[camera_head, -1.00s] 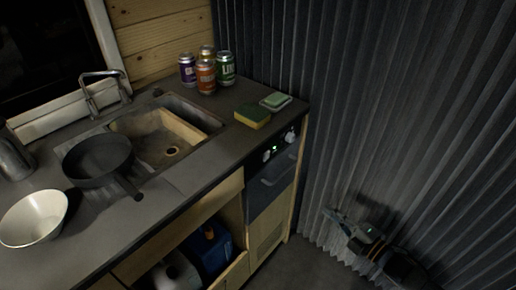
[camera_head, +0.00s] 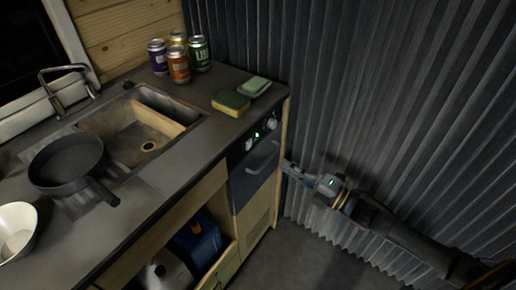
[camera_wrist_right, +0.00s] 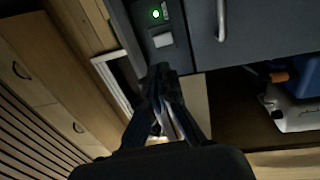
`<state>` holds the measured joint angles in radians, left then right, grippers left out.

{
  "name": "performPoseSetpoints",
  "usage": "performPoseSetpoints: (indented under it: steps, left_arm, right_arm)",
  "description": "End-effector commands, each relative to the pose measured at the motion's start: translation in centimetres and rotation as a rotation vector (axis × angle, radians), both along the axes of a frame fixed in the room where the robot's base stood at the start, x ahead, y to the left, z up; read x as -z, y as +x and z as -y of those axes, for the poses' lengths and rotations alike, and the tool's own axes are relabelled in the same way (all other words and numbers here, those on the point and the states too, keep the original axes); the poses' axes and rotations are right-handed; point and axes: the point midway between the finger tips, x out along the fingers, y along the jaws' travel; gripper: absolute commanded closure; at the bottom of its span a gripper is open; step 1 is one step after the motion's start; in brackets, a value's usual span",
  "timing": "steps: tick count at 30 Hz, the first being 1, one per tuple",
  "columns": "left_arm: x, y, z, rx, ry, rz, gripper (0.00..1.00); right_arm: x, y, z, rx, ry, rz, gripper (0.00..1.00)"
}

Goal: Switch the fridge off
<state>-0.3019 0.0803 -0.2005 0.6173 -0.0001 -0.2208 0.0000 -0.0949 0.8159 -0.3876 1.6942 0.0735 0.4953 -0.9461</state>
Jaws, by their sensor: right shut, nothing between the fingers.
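The fridge (camera_head: 250,180) is the dark unit with a bar handle (camera_head: 262,157) at the right end of the counter. Its control strip (camera_head: 257,137) has a lit green light (camera_head: 258,135) between two pale knobs (camera_head: 271,123). In the right wrist view the green light (camera_wrist_right: 156,14) glows beside a pale knob (camera_wrist_right: 163,40), just beyond the fingertips. My right gripper (camera_head: 287,167) is shut and empty, beside the fridge's right edge and lower than the knobs. It also shows in the right wrist view (camera_wrist_right: 160,72). I cannot tell whether it touches anything. My left gripper is out of view.
The counter holds a sponge (camera_head: 231,102), a soap dish (camera_head: 254,87), several cans (camera_head: 179,65), a sink (camera_head: 135,135), a pan (camera_head: 66,164) and a bowl (camera_head: 16,228). A blue container (camera_head: 197,246) stands in the open cupboard below.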

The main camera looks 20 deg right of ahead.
Motion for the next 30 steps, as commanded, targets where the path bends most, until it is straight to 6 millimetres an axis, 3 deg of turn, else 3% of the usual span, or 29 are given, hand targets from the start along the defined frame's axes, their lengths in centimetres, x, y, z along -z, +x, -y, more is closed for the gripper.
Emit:
performPoseSetpoints:
  steps: [9,15,30]
  left_arm:
    - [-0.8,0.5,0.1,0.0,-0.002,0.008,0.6]
    - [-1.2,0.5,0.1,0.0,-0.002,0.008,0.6]
    - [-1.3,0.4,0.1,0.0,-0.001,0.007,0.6]
  right_arm:
    - [-1.1,5.0,-3.9,-0.001,0.002,0.003,1.0]
    - [-1.3,7.2,-5.6,0.0,0.001,0.001,1.0]
    - [-1.3,8.1,-6.3,0.0,-0.001,-0.001,1.0]
